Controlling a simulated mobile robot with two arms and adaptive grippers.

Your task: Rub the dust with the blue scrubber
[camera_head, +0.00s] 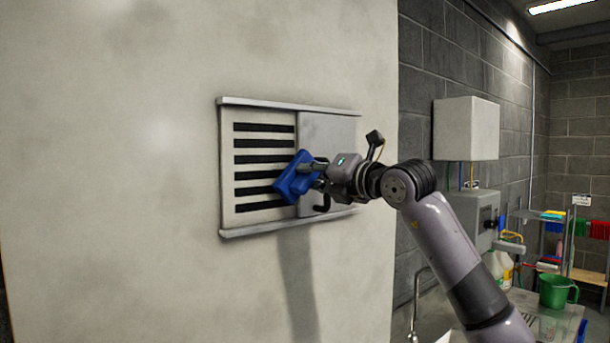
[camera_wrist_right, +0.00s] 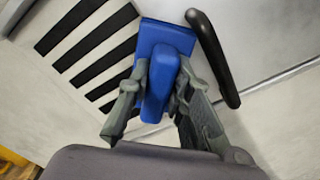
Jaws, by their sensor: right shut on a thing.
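The blue scrubber (camera_head: 295,177) is held up against the slotted wall vent (camera_head: 240,221) in the head view, tilted, over the right ends of the lower slots. My right gripper (camera_head: 316,172) is shut on its handle. In the right wrist view the blue scrubber (camera_wrist_right: 160,80) sits between both fingers of my right gripper (camera_wrist_right: 158,92), beside the black slots. Whether its pad touches the vent is hard to tell. Faint grey smudges show on the pale wall panel (camera_head: 120,120); I cannot tell which of them is the dust. My left gripper is not in view.
A black curved handle (camera_wrist_right: 216,60) on the vent's plain sliding panel (camera_head: 335,130) lies close beside the scrubber. Rails run along the vent's top and bottom. A sink counter with a green bucket (camera_head: 557,291) stands at the lower right.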

